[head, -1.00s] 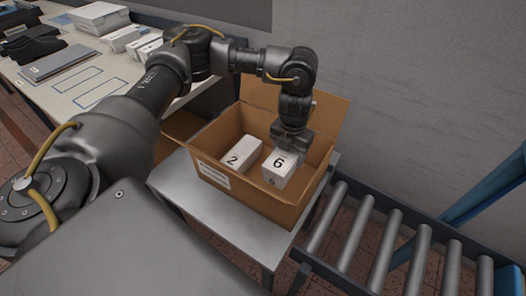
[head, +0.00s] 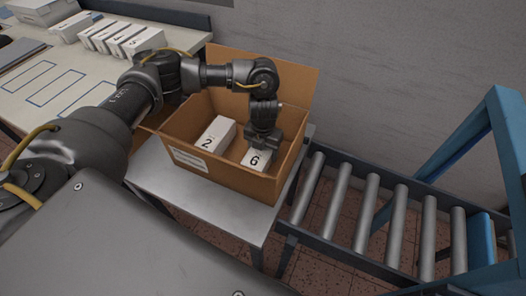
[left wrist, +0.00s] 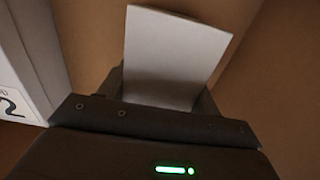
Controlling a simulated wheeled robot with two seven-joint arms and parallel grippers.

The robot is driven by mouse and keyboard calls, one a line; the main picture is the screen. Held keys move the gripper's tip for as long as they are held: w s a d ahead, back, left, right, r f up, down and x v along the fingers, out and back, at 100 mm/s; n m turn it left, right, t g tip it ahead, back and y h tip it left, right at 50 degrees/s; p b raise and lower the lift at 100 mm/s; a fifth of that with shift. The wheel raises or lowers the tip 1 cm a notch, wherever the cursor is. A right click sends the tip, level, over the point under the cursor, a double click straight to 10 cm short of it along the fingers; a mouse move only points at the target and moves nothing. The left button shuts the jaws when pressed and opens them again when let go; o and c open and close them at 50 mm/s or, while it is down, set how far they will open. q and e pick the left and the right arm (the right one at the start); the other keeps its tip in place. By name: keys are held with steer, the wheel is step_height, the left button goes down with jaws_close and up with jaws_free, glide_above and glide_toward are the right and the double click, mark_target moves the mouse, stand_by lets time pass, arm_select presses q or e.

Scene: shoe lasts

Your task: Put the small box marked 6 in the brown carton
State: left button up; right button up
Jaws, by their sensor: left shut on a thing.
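The small white box marked 6 (head: 256,160) is inside the brown carton (head: 232,175), in its right part, low between the walls. My left gripper (head: 262,143) reaches down into the carton and is shut on this box. In the left wrist view the held box (left wrist: 172,58) shows as a plain white face between the fingers, with carton walls around it. Whether the box touches the carton floor is hidden. My right gripper is not in view.
A white box marked 2 (head: 215,135) stands in the carton left of the held box. The carton is on a grey metal table (head: 215,205). A roller conveyor (head: 380,210) with a blue frame is at the right. Several white boxes (head: 120,38) line the back table.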

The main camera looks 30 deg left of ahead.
arm_select(q)
steer(key=shift+f, duration=0.15)
steer(key=shift+f, duration=0.15)
steer(key=o, duration=1.2)
steer(key=shift+r, duration=0.25)
step_height(320, 180, up, 11)
steer(key=shift+r+p, duration=0.1)
steer(key=shift+p, duration=0.5)
steer(key=shift+r, duration=0.4)
